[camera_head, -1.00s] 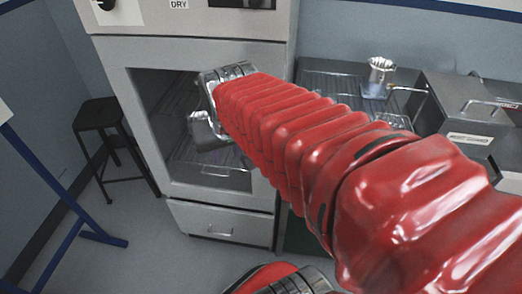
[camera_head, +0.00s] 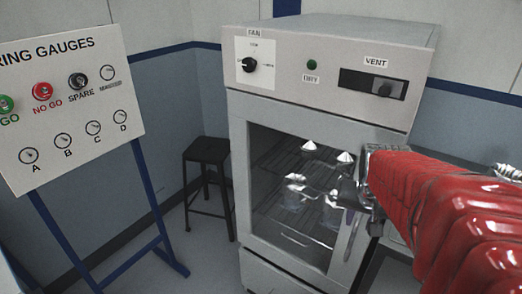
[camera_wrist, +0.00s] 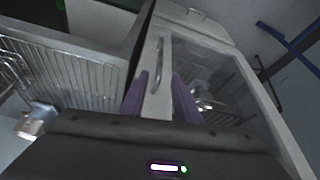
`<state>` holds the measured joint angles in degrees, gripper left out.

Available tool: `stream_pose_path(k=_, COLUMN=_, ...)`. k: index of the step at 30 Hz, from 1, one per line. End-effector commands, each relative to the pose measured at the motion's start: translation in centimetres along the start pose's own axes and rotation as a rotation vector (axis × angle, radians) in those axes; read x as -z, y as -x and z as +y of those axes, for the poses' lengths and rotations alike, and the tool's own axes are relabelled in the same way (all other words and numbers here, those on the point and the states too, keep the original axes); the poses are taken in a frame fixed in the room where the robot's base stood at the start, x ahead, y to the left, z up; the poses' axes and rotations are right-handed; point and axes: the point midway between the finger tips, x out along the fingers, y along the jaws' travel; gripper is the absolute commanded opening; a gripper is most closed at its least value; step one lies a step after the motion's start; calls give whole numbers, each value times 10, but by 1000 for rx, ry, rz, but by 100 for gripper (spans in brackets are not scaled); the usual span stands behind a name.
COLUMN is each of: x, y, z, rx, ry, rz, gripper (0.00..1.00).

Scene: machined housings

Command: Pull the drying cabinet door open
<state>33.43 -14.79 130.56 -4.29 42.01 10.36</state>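The drying cabinet (camera_head: 318,65) stands in the middle of the head view, and its door (camera_head: 240,175) looks closed. Through the door's window, several pale-topped items show on wire racks. In the wrist view a slim metal handle (camera_wrist: 155,62) runs along the pale door frame. My gripper (camera_wrist: 160,98) has two purple fingers, set apart with a gap between them. The handle lies ahead, in line with that gap; I cannot tell whether a finger touches it. In the head view my gripper (camera_head: 350,212) is at the right side of the door, partly hidden by its own body.
A ring gauges board (camera_head: 75,105) on blue legs stands at the left. A black stool (camera_head: 207,165) stands between it and the cabinet. A wire rack (camera_wrist: 65,78) shows at the left of the wrist view. Some floor (camera_head: 205,262) is clear before the stool.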

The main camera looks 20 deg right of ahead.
Motion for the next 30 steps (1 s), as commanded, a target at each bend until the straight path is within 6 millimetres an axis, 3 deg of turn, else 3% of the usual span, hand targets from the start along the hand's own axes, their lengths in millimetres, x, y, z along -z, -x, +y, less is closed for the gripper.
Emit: stream_pose_path(k=30, x=-1, y=-118, z=0, rx=0, ry=1, rz=-3, gripper=29)
